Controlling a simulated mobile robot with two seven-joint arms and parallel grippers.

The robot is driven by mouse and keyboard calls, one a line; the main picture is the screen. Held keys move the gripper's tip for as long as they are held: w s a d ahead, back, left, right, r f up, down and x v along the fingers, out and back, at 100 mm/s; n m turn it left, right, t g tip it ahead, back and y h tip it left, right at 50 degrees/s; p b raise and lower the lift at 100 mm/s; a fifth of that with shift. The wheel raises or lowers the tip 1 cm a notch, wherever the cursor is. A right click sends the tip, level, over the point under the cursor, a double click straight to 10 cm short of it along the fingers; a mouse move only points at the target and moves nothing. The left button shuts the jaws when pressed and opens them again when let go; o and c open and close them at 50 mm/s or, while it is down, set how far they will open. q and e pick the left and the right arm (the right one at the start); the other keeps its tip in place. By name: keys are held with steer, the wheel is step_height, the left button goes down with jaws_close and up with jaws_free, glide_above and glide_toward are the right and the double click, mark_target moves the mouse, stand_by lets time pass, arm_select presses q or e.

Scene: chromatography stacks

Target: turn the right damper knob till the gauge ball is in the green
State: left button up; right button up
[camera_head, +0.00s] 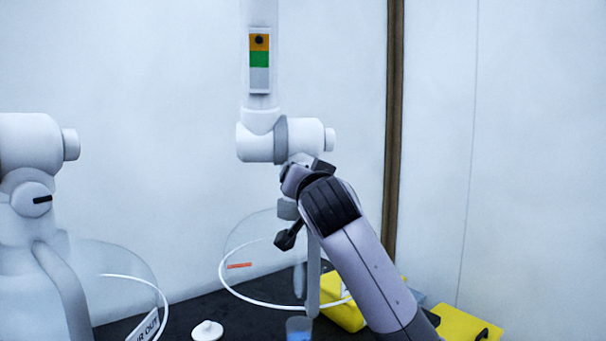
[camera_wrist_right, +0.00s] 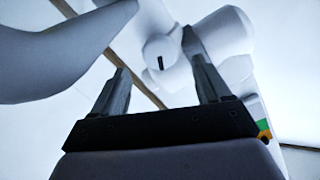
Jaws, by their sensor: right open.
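The gauge (camera_head: 259,60) stands upright on the right stack in the head view, with orange, green and grey bands from top to bottom. Its dark ball (camera_head: 259,40) sits in the orange band, above the green. My right gripper (camera_head: 303,175) is in front of the valve body (camera_head: 262,143) below the gauge and covers the knob there. In the right wrist view, the white right damper knob (camera_wrist_right: 156,47) with a black mark lies beyond and between the open fingertips of my right gripper (camera_wrist_right: 159,64). Contact cannot be told. My left gripper is not in view.
A left stack (camera_head: 30,143) with its own black-marked knob (camera_head: 32,200) stands at the left. A white stopper-like piece (camera_head: 207,330) lies on the dark bench. Yellow objects (camera_head: 455,325) are at the lower right. A brown post (camera_head: 393,130) runs up the back wall.

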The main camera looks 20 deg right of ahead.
steer(key=shift+w+d+p, duration=0.25)
steer(key=shift+w+p, duration=0.1)
steer(key=shift+w, duration=0.95)
steer(key=shift+w+d+p, duration=0.25)
steer(key=shift+w+p, duration=0.05)
steer(key=shift+w, duration=1)
steer(key=c, duration=1)
steer(key=shift+f, duration=0.1)
steer(key=shift+c, duration=0.2)
